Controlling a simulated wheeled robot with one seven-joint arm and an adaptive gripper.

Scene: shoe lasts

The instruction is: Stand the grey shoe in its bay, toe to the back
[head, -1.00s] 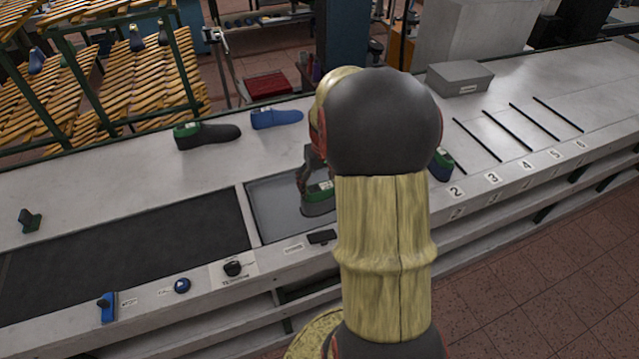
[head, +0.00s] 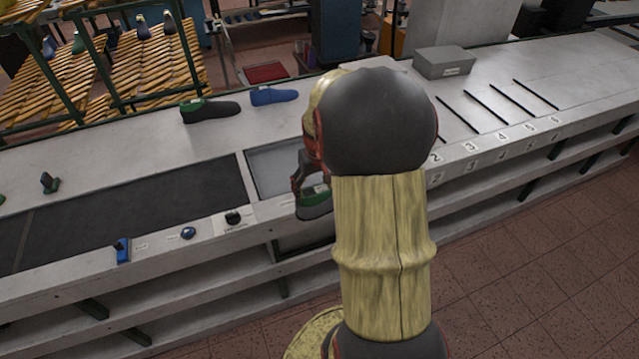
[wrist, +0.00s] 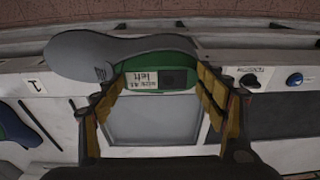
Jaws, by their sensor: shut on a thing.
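The grey shoe (wrist: 105,55), with a green top (wrist: 165,75) labelled "size 41 left", is in my gripper (wrist: 160,90). The gripper is shut on the green part, one finger on each side, and the toe points left in the wrist view. In the head view the shoe (head: 314,206) hangs low beside my arm, at the bench's front edge; my arm hides part of it. The bays (head: 487,111) are strips of bench between black dividers at the right, with numbers at the front. My arm covers the lower-numbered bays in the head view.
A black shoe (head: 209,111) and a blue shoe (head: 273,96) lie at the bench's back. A grey box (head: 444,62) stands behind the bays. A grey recessed tray (wrist: 153,118) lies beneath the gripper. A blue-green shoe (wrist: 15,128) lies left in the wrist view.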

